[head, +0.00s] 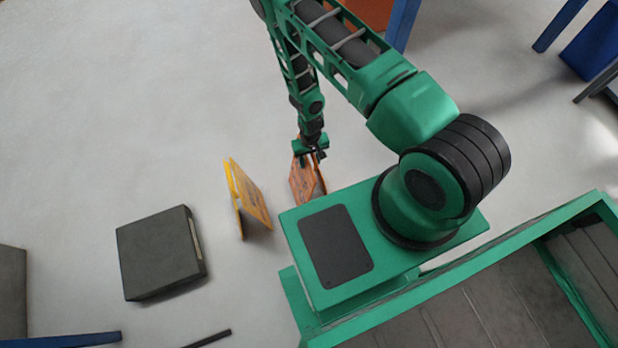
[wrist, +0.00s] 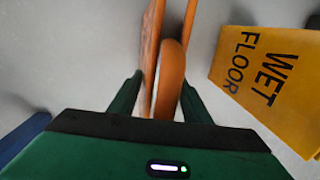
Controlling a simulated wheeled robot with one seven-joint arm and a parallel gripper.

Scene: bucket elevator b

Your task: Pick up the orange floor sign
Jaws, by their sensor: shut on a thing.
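The orange floor sign (head: 304,183) stands at the front edge of my green base in the head view, partly hidden by my gripper and base. My gripper (head: 318,153) is at its top. In the wrist view, my gripper (wrist: 160,105) is shut on the top of the orange sign (wrist: 171,75), with a finger on each side of its rounded top part. The sign's panels extend away between the fingers. I cannot tell from these views whether the sign's foot touches the floor.
A yellow wet floor sign (head: 247,197) stands just left of the orange one; it also shows at the right of the wrist view (wrist: 270,75). A dark grey box (head: 160,252) lies further left. A blue beam (head: 75,340) is at the lower left. Open floor lies at the upper left.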

